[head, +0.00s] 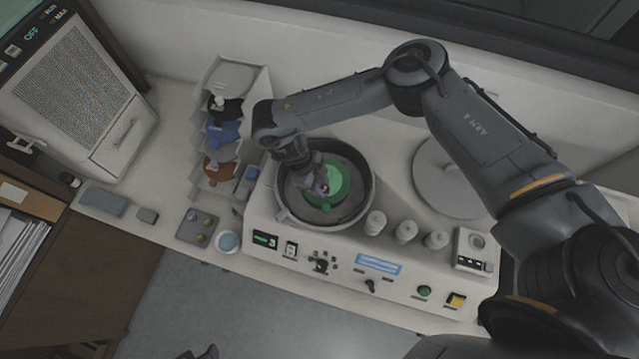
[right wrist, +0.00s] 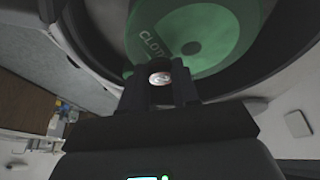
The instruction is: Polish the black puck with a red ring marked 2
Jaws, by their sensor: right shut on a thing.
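My right gripper (head: 322,190) reaches down into the round bowl of the polishing machine. In the right wrist view its fingers (right wrist: 160,92) are shut on a small puck (right wrist: 160,77). The puck's end looks pale with a reddish mark; its number is too small to read. The puck is over or at the edge of the green polishing cloth (head: 338,184), and I cannot tell whether they touch. The cloth also shows in the right wrist view (right wrist: 205,40), with lettering on it. A small dark part at the head view's bottom edge may be my left gripper (head: 203,353).
The machine's front panel (head: 335,265) has buttons and a display.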

